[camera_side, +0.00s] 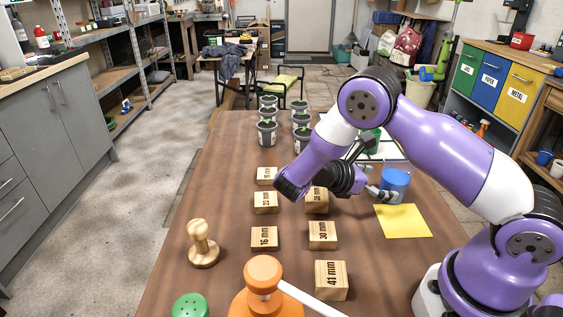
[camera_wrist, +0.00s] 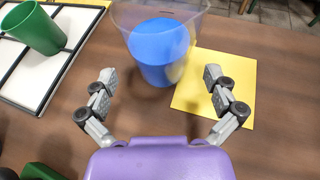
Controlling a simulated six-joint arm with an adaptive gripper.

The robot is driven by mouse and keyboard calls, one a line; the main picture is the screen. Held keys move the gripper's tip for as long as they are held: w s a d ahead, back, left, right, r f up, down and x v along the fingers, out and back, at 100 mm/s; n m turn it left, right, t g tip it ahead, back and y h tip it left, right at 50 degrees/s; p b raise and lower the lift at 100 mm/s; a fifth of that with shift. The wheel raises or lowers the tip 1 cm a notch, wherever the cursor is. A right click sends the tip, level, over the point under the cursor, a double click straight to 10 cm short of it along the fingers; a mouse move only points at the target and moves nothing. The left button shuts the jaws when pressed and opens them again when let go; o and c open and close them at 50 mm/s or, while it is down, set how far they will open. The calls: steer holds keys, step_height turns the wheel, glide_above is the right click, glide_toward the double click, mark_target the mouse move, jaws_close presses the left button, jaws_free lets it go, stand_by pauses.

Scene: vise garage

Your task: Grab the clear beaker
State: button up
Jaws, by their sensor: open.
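The clear beaker (camera_wrist: 190,28) stands at the top middle of the wrist view, with see-through upper walls and a solid blue body or filling in its lower part. In the side view its blue part (camera_side: 396,184) shows on the table behind the yellow sheet; its clear walls are hard to make out there. My gripper (camera_wrist: 160,80) is open and empty, one finger to each side of the beaker's lower part in the picture. In the side view my gripper (camera_side: 376,168) is at the beaker's left; contact cannot be told.
A yellow sheet (camera_wrist: 232,75) lies right of the beaker. A green cup (camera_wrist: 35,30) stands on a white, black-barred tray (camera_wrist: 20,72) to the left. Marked wooden blocks (camera_side: 322,236) and potted plants (camera_side: 267,132) occupy the table's middle and far end.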

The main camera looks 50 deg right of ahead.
mark_target(397, 185)
steer(key=x, duration=0.6)
steer(key=shift+s+d+f, duration=0.1)
steer(key=shift+d+f, duration=0.05)
steer(key=shift+d, duration=0.05)
steer(key=c, duration=1.3)
